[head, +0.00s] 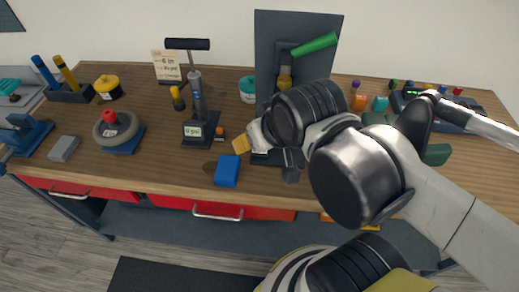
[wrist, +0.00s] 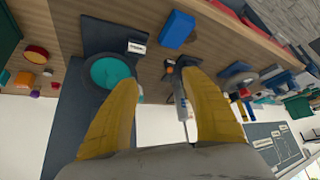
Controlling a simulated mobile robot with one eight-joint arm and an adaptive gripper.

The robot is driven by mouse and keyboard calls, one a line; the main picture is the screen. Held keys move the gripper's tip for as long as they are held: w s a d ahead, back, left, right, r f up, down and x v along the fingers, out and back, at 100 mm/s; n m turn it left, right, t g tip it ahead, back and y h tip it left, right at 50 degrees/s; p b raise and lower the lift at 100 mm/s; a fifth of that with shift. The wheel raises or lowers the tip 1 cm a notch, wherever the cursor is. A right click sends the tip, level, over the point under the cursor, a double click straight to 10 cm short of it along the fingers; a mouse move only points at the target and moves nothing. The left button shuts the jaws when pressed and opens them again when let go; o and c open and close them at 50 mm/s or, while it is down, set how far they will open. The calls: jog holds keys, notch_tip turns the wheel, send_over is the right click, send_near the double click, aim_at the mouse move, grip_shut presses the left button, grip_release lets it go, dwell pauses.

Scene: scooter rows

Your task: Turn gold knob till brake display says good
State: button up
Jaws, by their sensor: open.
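The brake stand (head: 296,24) is a dark upright panel at the back middle of the bench, with a green lever (head: 314,44) reaching up to the right. A gold part (head: 285,80), which looks like the knob, shows below the lever, partly behind my arm. My gripper (wrist: 168,82) is open, with two yellow fingers apart and nothing held between them. In the head view one yellow fingertip (head: 241,145) shows left of the stand's base, and my wrist hides much of that base. A small pale display (wrist: 136,47) shows on a dark base in the wrist view; its text is unreadable.
A hand pump (head: 198,100) with a small screen stands left of my gripper. A blue block (head: 227,170) lies near the front edge. A teal tub (head: 248,88) is beside the stand. Small bottles (head: 359,100) stand at the right. Bare wood lies at the front left.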

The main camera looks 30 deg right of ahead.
notch_tip(320, 180, up, 15)
jog(key=m+g+p, duration=0.7)
jog(key=p, duration=1)
send_over(285, 78)
notch_tip(285, 78, down, 10)
jog(key=shift+f+b, duration=0.2)
jog(key=shift+b, duration=0.7)
jog(key=shift+c, duration=0.4)
jog(key=c, duration=1.1)
